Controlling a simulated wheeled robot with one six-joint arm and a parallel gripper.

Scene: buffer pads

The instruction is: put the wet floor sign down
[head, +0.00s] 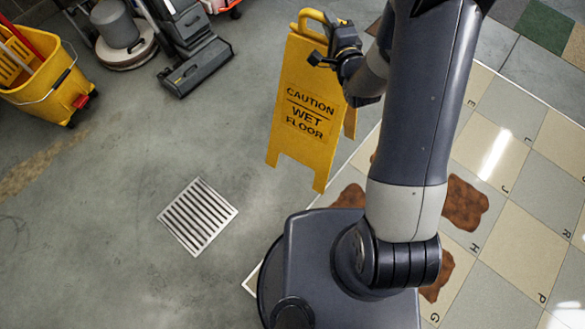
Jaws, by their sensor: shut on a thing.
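The yellow wet floor sign (303,110) reads "CAUTION WET FLOOR" and shows in the upper middle of the head view. My gripper (325,56) is shut on the sign near its top, by the handle loop. The sign hangs upright with its front panel facing me, and part of its rear panel shows at the right. My arm covers some of the area to its right. I cannot tell whether its feet touch the grey floor (120,220).
A floor drain (197,216) lies left of my base. A yellow mop bucket (48,80), a floor machine (122,35) and a vacuum (195,60) stand at the upper left. A lettered tile area (515,250) with brown patches (465,203) lies right. The floor around the drain is clear.

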